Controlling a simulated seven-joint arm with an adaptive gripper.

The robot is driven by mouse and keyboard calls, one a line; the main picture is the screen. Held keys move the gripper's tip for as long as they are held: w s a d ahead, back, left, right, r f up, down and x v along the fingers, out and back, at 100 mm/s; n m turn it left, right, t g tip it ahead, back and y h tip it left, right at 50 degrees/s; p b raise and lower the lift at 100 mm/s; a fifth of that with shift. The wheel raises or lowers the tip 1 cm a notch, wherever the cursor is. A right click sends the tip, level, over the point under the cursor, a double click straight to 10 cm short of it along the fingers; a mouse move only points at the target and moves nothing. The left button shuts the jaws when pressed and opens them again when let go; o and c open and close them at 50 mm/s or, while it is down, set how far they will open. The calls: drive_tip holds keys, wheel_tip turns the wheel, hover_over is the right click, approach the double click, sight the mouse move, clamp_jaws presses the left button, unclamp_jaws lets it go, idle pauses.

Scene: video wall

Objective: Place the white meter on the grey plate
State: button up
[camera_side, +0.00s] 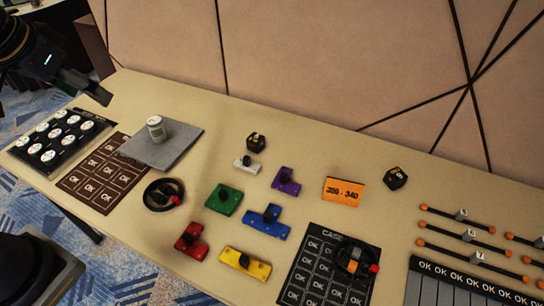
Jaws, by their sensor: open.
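Several round white-faced dials with dark bodies (48,156) sit in rows on a black board at the far left. My gripper (97,94) is at the upper left, open, above the table's back left area. It is left of the plate and apart from the cylinder. Nothing shows between its fingers.
A brown OK grid (100,174) lies beside the plate. A black ring with a red knob (164,194) is in front of it. Coloured blocks, such as the green one (224,199), an orange box (343,191) and rods (464,216) lie rightward. The wall bounds the back.

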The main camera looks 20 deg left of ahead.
drive_tip(key=s+d, duration=0.2)
drive_tip(key=s, duration=0.5)
drive_tip(key=shift+s+m, duration=0.25)
drive_tip(key=shift+m, duration=0.05)
